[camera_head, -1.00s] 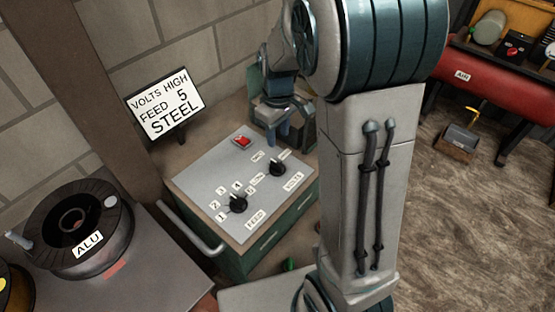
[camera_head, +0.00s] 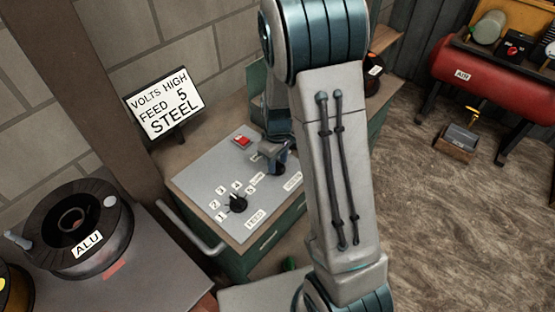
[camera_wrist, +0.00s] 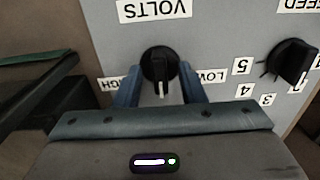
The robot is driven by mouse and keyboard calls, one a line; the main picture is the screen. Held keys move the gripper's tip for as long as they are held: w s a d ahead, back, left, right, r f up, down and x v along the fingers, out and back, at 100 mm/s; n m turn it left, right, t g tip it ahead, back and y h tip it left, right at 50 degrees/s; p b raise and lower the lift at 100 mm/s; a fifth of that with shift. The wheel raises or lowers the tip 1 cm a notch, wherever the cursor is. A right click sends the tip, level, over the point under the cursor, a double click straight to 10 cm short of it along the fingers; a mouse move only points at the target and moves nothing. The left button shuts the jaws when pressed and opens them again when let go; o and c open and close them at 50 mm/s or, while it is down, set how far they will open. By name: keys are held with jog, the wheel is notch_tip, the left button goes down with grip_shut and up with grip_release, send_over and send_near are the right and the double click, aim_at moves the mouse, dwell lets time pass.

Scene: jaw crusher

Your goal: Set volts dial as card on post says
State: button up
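The card on the post (camera_head: 166,103) reads VOLTS HIGH, FEED 5, STEEL. The black volts dial (camera_wrist: 160,66) shows in the wrist view below the VOLTS label (camera_wrist: 154,9). Its white mark points down toward my gripper, between the HIGH label (camera_wrist: 111,83) at left and the LOW label (camera_wrist: 209,76) at right. My gripper (camera_wrist: 160,80) is open, with one blue finger on each side of the dial; I cannot tell if they touch it. In the head view my gripper (camera_head: 277,166) hides the volts dial.
The feed dial (camera_head: 237,204), numbered 1 to 5, sits beside it on the grey panel (camera_head: 200,177). A red button (camera_head: 242,141) is at the panel's back. A spool marked ALU (camera_head: 78,228) stands at left. The floor at right is mostly clear.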

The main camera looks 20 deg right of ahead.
grip_shut()
jog(key=shift+m, duration=0.4)
jog(key=m, duration=0.2)
jog(key=shift+m, duration=0.4)
jog(key=m, duration=0.3)
jog(key=shift+a+r+m, duration=0.1)
jog(key=shift+m, duration=0.2)
jog(key=m+p, duration=0.1)
jog(key=m, duration=0.5)
jog(key=shift+m, duration=0.4)
jog(key=shift+o, duration=0.3)
grip_release()
